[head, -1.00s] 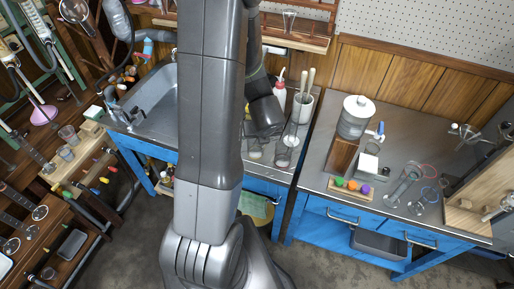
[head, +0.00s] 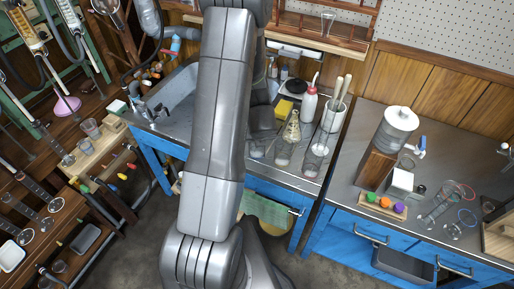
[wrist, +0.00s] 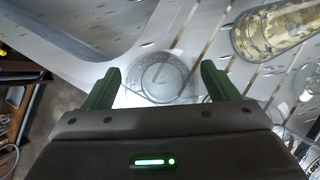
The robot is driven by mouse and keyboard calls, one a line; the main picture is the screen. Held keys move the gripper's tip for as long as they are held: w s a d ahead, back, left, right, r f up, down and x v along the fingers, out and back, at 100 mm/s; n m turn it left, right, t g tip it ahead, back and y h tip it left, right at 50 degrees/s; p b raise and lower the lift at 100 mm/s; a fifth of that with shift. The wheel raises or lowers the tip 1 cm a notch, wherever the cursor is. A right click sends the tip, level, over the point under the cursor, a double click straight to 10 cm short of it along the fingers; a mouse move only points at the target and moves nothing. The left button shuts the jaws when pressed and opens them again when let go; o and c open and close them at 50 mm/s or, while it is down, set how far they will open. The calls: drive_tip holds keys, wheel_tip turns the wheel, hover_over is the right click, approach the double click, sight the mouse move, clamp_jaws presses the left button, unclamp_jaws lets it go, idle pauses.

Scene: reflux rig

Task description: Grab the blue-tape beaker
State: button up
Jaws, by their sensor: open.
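In the wrist view, a clear round glass vessel (wrist: 163,80), seen from above, stands between the green fingers of my open gripper (wrist: 160,84), a little beyond their tips. I see no blue tape on it, so I cannot tell whether it is the blue-tape beaker. In the head view, part of a glass (head: 257,151) shows beside my dark wrist, on the steel counter by the sink. My arm hides my fingertips there.
Clear glassware (head: 315,158), a white squeeze bottle (head: 309,105) and a tool holder (head: 335,115) crowd the right. The sink (head: 168,98) lies left.

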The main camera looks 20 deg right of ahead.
drive_tip(key=shift+w+d+f, duration=0.1)
drive_tip(key=shift+w+f, duration=0.2)
drive_tip(key=shift+f, duration=0.2)
drive_tip(key=shift+r, duration=0.1)
drive_tip(key=c, duration=1.1)
drive_tip(key=shift+r, duration=0.1)
